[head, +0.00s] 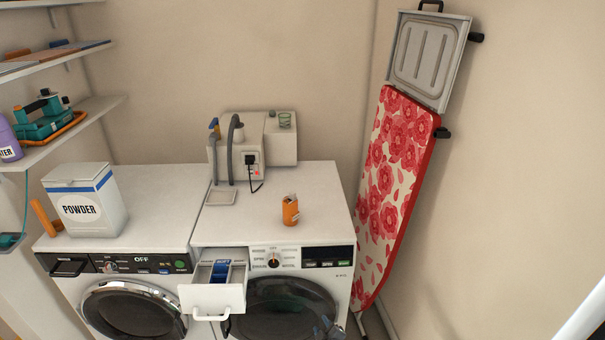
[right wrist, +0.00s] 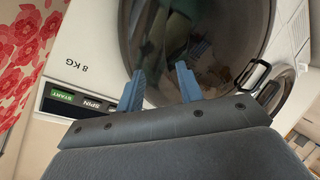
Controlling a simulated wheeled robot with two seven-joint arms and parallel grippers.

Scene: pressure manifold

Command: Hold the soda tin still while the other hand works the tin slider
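A small orange tin (head: 291,211), which I take to be the soda tin, stands upright on top of the right washing machine, behind its control panel. It has a pale patch low on its side and an uneven top; the slider is too small to make out. My right gripper (head: 326,329) is low in front of that machine's round door, well below and apart from the tin. In the right wrist view the two blue fingers of the right gripper (right wrist: 160,85) are spread with nothing between them. My left gripper is not in view.
An open detergent drawer (head: 212,298) juts out left of the right machine's door (head: 285,308). A white POWDER box (head: 85,200) stands on the left machine. A grey device with hoses (head: 255,140) stands behind the tin. A floral ironing board (head: 395,190) leans at right.

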